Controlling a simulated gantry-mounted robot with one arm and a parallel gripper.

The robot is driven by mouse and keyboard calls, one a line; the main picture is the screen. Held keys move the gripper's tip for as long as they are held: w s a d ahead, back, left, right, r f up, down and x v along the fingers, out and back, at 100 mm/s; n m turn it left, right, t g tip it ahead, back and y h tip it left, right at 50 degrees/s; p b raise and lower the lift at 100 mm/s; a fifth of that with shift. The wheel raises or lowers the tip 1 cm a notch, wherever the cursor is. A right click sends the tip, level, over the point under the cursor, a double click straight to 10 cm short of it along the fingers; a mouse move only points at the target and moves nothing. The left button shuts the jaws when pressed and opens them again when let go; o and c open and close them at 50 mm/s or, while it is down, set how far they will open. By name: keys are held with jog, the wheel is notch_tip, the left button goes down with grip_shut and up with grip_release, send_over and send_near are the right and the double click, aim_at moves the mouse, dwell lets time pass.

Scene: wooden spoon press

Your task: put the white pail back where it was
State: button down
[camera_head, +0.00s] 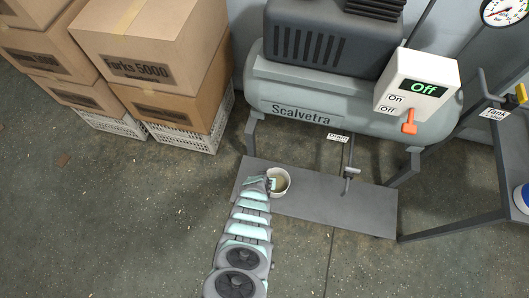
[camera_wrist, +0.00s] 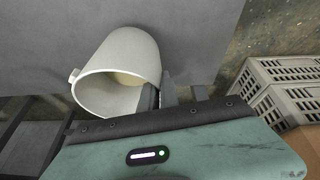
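The white pail (camera_head: 280,178) is at the left part of a low grey platform (camera_head: 330,200) under the compressor. Its open top faces the head camera, and something tan shows inside. In the wrist view the pail (camera_wrist: 120,50) fills the upper left, its mouth toward the camera. My gripper (camera_head: 270,184) is at the pail's left side. In the wrist view the gripper's fingers (camera_wrist: 158,96) are close together at the rim, one inside and one outside, with the wall between them. I cannot tell whether the pail rests on the platform or is slightly above it.
The compressor tank (camera_head: 300,100) stands over the platform on legs. A drain valve (camera_head: 350,173) hangs right of the pail. Cardboard boxes (camera_head: 150,60) on white crates (camera_head: 185,137) stand at left. A metal stand (camera_head: 470,215) is at right. The front floor is clear.

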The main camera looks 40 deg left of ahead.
jog(key=shift+f+b, duration=0.4)
jog(key=shift+f, duration=0.6)
jog(key=shift+f, duration=0.2)
jog(key=c, duration=1.6)
grip_release()
jog(key=shift+r, duration=0.1)
jog(key=shift+r, duration=0.25)
jog(key=p+v, duration=1.1)
jog(key=p, duration=0.2)
jog(key=shift+s+r, duration=0.25)
jog(key=shift+r, duration=0.1)
